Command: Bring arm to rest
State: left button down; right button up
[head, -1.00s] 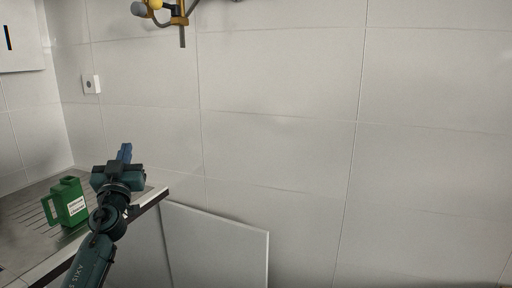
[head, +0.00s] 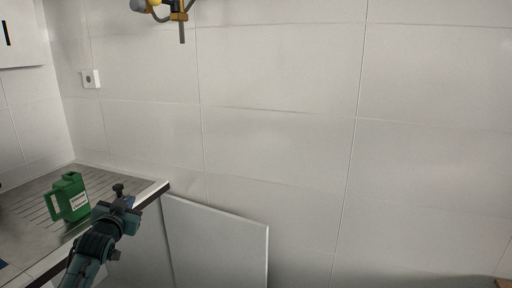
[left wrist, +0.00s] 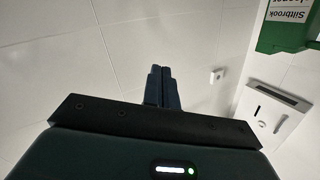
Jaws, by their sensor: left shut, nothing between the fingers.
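My left gripper (head: 124,199) is at the lower left in the head view, over the front edge of the draining counter. It is apart from and to the right of the green jug. In the left wrist view its two blue fingers (left wrist: 162,88) are together with nothing between them. The right gripper is in neither view.
A green jug (head: 76,205) with a white label stands upright on the ribbed metal counter (head: 36,212). A pale panel (head: 222,240) leans against the tiled wall. A yellow and grey fixture (head: 165,10) hangs at the top. A socket (head: 91,79) is on the wall.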

pick_arm(q)
jog(key=s+d+f+g+h, duration=0.1)
jog(key=s+d+f+g, duration=0.1)
jog(key=s+d+f, duration=0.45)
jog(key=s+d+f+m+g+h, duration=0.15)
jog(key=s+d+f, duration=0.25)
jog(key=s+f, duration=0.55)
jog(key=s+d+f+n+g+h, duration=0.1)
jog(key=s+d+f+h, duration=0.1)
jog(key=s+d+f, duration=0.45)
jog(key=s+d+f+g, duration=0.1)
jog(key=s+d, duration=0.1)
jog(key=s, duration=0.6)
jog(key=s+d+f+g, duration=0.1)
jog(key=s+f, duration=0.1)
jog(key=s, duration=0.6)
jog(key=shift+s+d+h, duration=0.3)
jog(key=shift+d+h, duration=0.05)
jog(key=shift+d, duration=0.05)
jog(key=shift+a, duration=0.1)
